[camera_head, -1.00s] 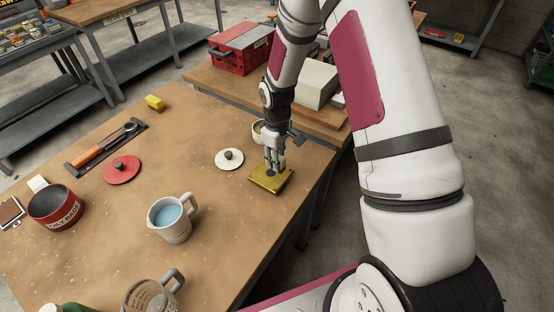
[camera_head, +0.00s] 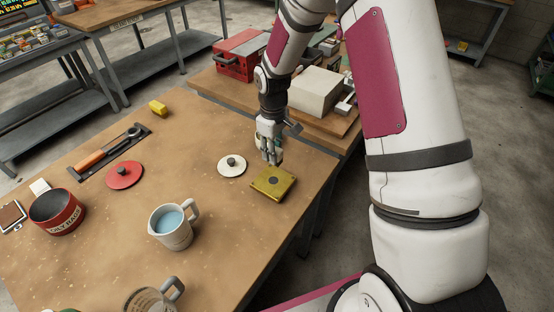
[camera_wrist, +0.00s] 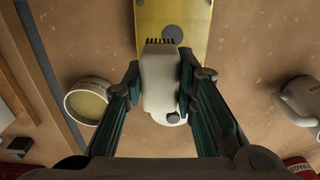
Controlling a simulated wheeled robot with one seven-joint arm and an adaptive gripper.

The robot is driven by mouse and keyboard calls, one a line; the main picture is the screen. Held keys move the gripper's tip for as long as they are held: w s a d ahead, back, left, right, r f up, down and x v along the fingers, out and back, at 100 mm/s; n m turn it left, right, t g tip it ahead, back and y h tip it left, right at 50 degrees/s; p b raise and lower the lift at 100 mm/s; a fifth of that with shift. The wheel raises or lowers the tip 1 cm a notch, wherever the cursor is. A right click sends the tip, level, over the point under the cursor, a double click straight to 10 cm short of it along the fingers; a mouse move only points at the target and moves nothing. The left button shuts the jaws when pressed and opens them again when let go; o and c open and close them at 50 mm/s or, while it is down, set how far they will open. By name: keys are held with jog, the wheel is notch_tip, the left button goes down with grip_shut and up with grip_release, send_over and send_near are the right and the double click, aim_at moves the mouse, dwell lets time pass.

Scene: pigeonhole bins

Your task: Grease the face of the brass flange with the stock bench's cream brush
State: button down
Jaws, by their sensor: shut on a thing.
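The brass flange (camera_head: 273,183) is a square yellow plate lying flat near the bench's right edge. It also shows at the top of the wrist view (camera_wrist: 205,22), with a dark grey round spot at its middle. My gripper (camera_head: 271,158) is just beyond the flange in the head view. In the wrist view my gripper (camera_wrist: 160,82) is shut on the cream brush (camera_wrist: 159,88), a pale block with dark bristles at its front. The bristles overlap the flange's near edge in that view; I cannot tell if they touch. The brush is mostly hidden in the head view.
An open cream tin (camera_wrist: 88,101) stands left of the brush in the wrist view. A white lid (camera_head: 232,166) and a red lid (camera_head: 124,175) lie on the bench. A red toolbox (camera_head: 240,55) is behind.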

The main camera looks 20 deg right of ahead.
aim_at(278, 165)
notch_tip(278, 165, down, 6)
jog(key=shift+r+b, duration=0.2)
jog(key=shift+b, duration=0.4)
jog(key=shift+s+d+r+p, duration=0.2)
jog(key=shift+s+d+p, duration=0.3)
jog(key=shift+s, duration=0.3)
jog(key=shift+s+d+f, duration=0.1)
jog(key=shift+s+d, duration=0.1)
jog(key=shift+f, duration=0.7)
